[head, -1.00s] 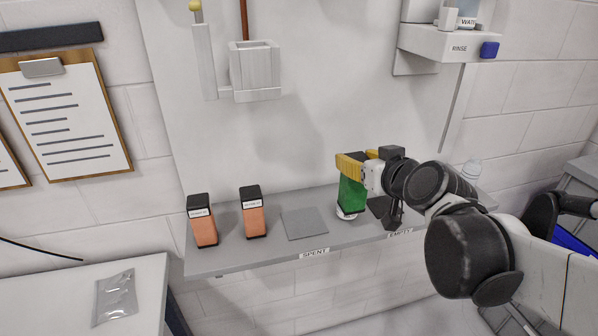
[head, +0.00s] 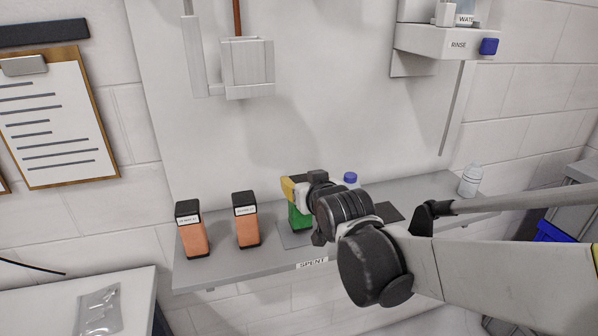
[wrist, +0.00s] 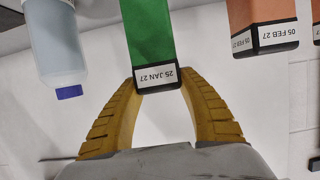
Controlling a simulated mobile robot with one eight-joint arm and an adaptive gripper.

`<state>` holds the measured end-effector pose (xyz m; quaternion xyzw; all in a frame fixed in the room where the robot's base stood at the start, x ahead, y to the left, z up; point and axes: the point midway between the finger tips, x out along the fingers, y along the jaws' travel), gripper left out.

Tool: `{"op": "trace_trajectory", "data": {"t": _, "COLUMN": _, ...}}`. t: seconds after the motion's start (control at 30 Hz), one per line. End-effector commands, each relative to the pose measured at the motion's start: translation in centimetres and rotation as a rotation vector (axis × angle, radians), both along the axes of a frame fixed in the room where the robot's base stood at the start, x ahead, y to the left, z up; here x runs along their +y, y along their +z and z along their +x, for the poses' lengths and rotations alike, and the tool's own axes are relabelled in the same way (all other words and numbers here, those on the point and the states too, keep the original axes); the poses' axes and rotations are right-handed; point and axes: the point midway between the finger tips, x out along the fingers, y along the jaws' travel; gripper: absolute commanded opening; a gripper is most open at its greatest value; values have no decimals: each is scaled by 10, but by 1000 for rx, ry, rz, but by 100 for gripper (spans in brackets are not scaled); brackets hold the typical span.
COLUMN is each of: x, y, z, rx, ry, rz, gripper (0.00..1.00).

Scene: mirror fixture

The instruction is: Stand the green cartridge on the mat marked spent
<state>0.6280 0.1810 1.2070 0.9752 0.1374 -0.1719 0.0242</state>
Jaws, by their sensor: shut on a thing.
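The green cartridge (head: 299,218) is upright over the grey mat behind the SPENT label (head: 312,264), partly hidden by my wrist. My gripper (head: 291,188) is shut on its upper part, with yellow fingers on both sides. In the wrist view, my gripper (wrist: 160,84) holds the green cartridge (wrist: 149,35) by its black, labelled end, reading 25 JAN 27. The spent mat (head: 287,240) shows at the cartridge's left. I cannot tell whether the cartridge's base touches the mat.
Two orange cartridges (head: 193,236) (head: 247,229) stand on the shelf to the left. A blue-capped bottle (head: 350,180) stands right behind my wrist, and a clear bottle (head: 470,180) at the right end. A dark mat (head: 391,213) lies bare. The RINSE unit (head: 440,42) hangs above.

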Motion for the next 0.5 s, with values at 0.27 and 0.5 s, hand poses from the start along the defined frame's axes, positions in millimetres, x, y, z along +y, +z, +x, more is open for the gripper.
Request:
{"op": "trace_trajectory", "data": {"t": 0.27, "x": 0, "y": -20, "z": 0, "rx": 0, "ry": 0, "rz": 0, "gripper": 4}}
{"op": "trace_trajectory", "data": {"t": 0.5, "x": 0, "y": -22, "z": 0, "rx": 0, "ry": 0, "rz": 0, "gripper": 63}}
